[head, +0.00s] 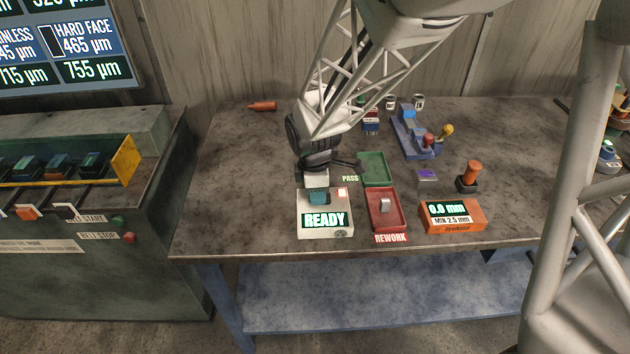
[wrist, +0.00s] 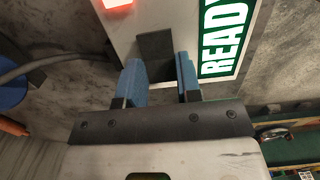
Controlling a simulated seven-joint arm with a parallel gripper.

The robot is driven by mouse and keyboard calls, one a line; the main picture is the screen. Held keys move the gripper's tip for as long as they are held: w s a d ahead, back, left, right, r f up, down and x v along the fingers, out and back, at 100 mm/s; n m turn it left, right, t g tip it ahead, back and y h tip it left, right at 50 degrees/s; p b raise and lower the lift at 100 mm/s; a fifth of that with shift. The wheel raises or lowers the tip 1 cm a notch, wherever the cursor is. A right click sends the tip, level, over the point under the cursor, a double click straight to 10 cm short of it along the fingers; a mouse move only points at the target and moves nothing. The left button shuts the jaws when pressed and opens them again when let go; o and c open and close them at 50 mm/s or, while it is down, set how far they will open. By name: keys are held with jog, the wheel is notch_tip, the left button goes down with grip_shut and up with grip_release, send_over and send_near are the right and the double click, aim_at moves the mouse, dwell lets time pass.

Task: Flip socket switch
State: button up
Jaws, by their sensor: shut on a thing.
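A white box device (head: 312,231) with a green READY display (head: 324,220) stands near the front of the table. It fills the top of the wrist view (wrist: 121,28). My gripper (head: 318,198) points down over its top. In the wrist view its two blue fingers (wrist: 158,82) stand either side of a dark grey block (wrist: 155,48), and the gripper is shut on it. Whether the block sits in the device or is part of it is hard to tell. A lit red-white square (head: 342,193) is at the device's back right corner. I cannot make out a separate switch.
A red REWORK tray (head: 378,222) with a grey block (head: 385,205) is just right of the device. A green PASS tray (head: 374,160) lies behind it. An orange gauge (head: 463,225) and an orange-handled tool (head: 469,174) are further right.

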dwell(0.4)
jog(key=o, duration=0.9)
jog(key=shift+r, duration=0.2)
jog(key=shift+r, duration=3.75)
